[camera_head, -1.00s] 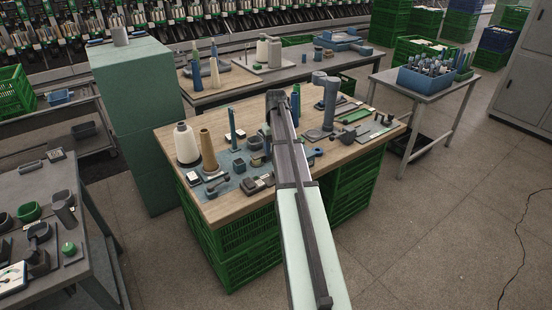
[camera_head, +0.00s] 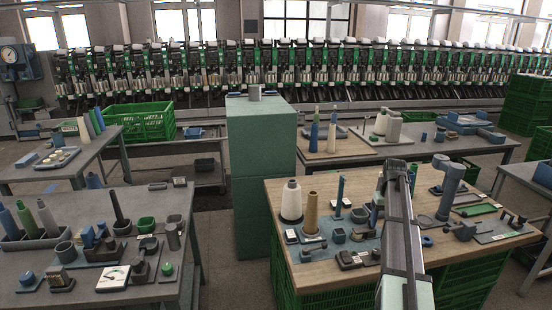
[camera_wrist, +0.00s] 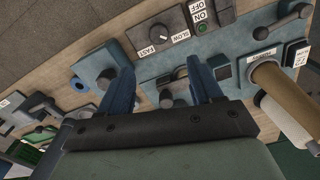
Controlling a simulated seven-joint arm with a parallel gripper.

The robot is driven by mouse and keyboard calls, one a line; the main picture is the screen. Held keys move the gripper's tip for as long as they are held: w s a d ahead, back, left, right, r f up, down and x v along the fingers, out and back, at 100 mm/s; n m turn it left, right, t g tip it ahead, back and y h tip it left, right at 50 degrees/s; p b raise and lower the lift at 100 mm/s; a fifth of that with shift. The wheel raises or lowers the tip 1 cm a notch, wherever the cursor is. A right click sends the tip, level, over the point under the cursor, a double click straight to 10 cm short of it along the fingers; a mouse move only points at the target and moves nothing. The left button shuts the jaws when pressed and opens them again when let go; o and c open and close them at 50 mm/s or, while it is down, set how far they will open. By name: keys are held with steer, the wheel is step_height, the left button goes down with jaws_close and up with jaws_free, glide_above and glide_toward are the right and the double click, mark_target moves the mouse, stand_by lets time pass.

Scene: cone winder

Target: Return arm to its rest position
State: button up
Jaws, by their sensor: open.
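My arm (camera_head: 402,225) stretches out over the wooden-topped bench (camera_head: 325,278) in the head view. My gripper itself is hidden there behind the arm links. In the wrist view my gripper (camera_wrist: 160,88) has its two blue fingers apart, with nothing held between them. The fingers point at the bench's control panel, with a dark knob (camera_wrist: 166,98) showing between them. Whether the fingertips touch anything cannot be told.
A white cone (camera_head: 291,202) and a tan cone (camera_head: 311,215) stand left of my arm, and a grey post (camera_head: 448,190) stands right. A green cabinet (camera_head: 260,165) is behind left. A cluttered grey table (camera_head: 60,290) is at left; floor shows between.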

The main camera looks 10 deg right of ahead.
steer(key=s+a+f+y, duration=0.1)
steer(key=s+a+f, duration=0.2)
steer(key=a+f, duration=0.2)
steer(key=s+a+f+y, duration=0.2)
steer(key=a+f, duration=0.3)
steer(key=a, duration=0.4)
steer(key=s+a+f+g+y, duration=0.1)
steer(key=s+a+f, duration=0.2)
steer(key=a, duration=0.5)
steer(key=shift+s+f+y, duration=0.2)
steer(key=shift+f, duration=0.25)
steer(key=shift+s+f+y, duration=0.15)
steer(key=shift+f+y, duration=0.05)
steer(key=shift+f, duration=0.25)
steer(key=s+a+f+g+h, duration=0.1)
steer(key=s+a+f+g, duration=0.1)
steer(key=s+a+f, duration=0.65)
steer(key=s+a+f+g+h, duration=0.1)
steer(key=s+a+f, duration=0.2)
steer(key=s+f, duration=0.9)
steer(key=s+a+f+n+g+h, duration=0.2)
steer(key=s+f, duration=1.1)
steer(key=s, duration=0.4)
steer(key=shift+s+a+f+n+g+h, duration=0.25)
steer(key=shift+s+a+n+g+h, duration=0.1)
steer(key=shift+s+n+g+h, duration=0.05)
steer(key=shift+c, duration=0.4)
